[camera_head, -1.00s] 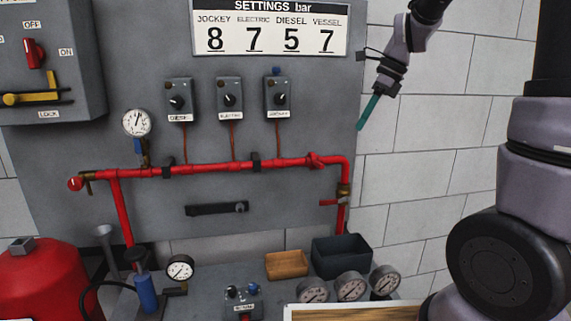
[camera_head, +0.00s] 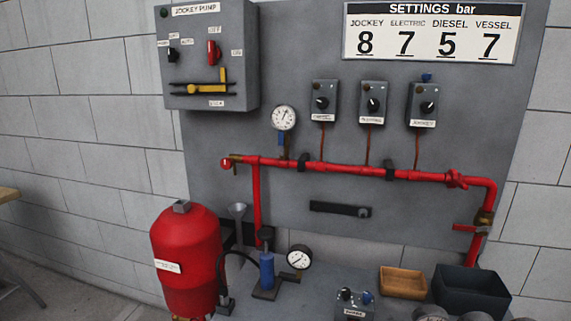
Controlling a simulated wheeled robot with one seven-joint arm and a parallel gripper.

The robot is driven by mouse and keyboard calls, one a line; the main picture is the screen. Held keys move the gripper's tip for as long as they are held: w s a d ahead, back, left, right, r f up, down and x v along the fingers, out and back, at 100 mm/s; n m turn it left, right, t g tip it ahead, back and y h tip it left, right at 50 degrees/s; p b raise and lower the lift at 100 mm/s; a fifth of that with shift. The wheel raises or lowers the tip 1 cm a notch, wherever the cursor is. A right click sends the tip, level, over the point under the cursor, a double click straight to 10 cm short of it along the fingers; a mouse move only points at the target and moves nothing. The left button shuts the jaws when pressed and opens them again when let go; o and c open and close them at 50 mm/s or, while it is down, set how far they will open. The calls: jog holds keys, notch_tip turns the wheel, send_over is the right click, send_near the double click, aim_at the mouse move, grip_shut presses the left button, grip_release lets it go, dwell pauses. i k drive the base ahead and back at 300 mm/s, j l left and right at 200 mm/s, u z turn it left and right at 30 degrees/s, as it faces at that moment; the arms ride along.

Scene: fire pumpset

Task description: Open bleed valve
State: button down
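The red pipe (camera_head: 340,170) runs across the grey panel. At its left end is a red round end piece (camera_head: 226,164) with a small brass fitting (camera_head: 236,166) beside it. Near its right end is a red wheel-like handle (camera_head: 456,179). On the drop at the far right is a brass valve (camera_head: 483,219) with a red lever (camera_head: 467,228) that points left, across the pipe. No label tells me which of these is the bleed valve. My gripper is out of view.
A red tank (camera_head: 187,259) stands at the lower left. A blue hand pump (camera_head: 267,270) and a gauge (camera_head: 299,257) stand on the bench. A wooden tray (camera_head: 403,283) and a dark bin (camera_head: 470,290) sit below the right valve. The panel front is clear of my arm.

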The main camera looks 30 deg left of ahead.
aim_at(226, 163)
jog(key=u, duration=1.65)
